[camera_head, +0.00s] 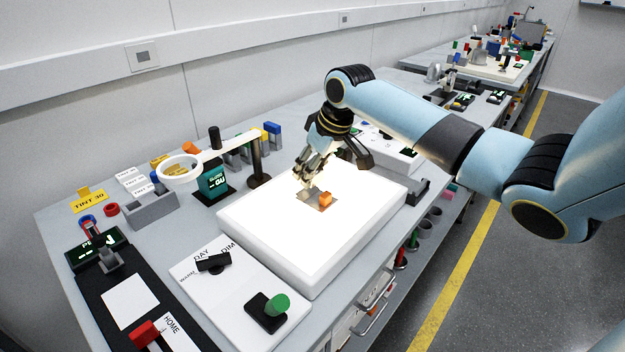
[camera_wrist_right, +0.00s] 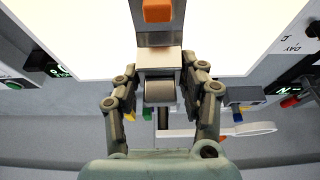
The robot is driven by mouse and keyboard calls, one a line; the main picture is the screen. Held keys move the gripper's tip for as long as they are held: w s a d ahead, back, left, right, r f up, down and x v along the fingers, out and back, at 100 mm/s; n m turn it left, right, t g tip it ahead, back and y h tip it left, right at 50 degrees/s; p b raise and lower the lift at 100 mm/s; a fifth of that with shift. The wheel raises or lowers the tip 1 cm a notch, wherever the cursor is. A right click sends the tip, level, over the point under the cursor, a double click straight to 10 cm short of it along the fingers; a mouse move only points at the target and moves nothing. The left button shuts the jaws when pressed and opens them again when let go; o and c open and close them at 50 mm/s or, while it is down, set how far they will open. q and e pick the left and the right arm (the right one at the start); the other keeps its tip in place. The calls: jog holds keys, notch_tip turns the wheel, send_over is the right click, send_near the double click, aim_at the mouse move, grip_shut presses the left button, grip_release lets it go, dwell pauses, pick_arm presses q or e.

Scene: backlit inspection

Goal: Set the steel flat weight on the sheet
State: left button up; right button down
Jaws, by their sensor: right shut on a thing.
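My right gripper (camera_head: 306,180) points down over the lit white panel (camera_head: 265,235). Its fingers also show in the wrist view (camera_wrist_right: 162,76), shut on the steel flat weight (camera_wrist_right: 158,59), a pale metal block with a flat face. In the head view the fingers mostly hide the weight. A small grey sheet (camera_wrist_right: 160,36) lies on the panel just beyond the weight, with an orange block (camera_wrist_right: 157,10) on it. The block also shows in the head view (camera_head: 325,199). I cannot tell whether the weight touches the sheet. My left gripper is not in view.
A ring magnifier (camera_head: 181,172) on a post stands behind the panel's left side. A control box with a green knob (camera_head: 277,304) is in front. A grey bin (camera_head: 150,208) and a dark display (camera_head: 212,182) stand at left. The panel's front left is clear.

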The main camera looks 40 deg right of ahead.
aim_at(313, 182)
notch_tip(313, 182, down, 4)
jog(key=shift+r, duration=0.15)
jog(key=c, duration=0.7)
grip_release()
jog(key=shift+f, duration=0.2)
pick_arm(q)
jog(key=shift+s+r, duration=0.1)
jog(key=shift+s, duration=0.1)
pick_arm(e)
jog(key=shift+s+r, duration=0.1)
jog(key=shift+r, duration=0.2)
pick_arm(q)
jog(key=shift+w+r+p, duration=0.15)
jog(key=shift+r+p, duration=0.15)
jog(key=shift+p, duration=0.05)
pick_arm(e)
jog(key=v, duration=1.1)
jog(key=shift+s+r, duration=0.1)
jog(key=shift+r, duration=0.2)
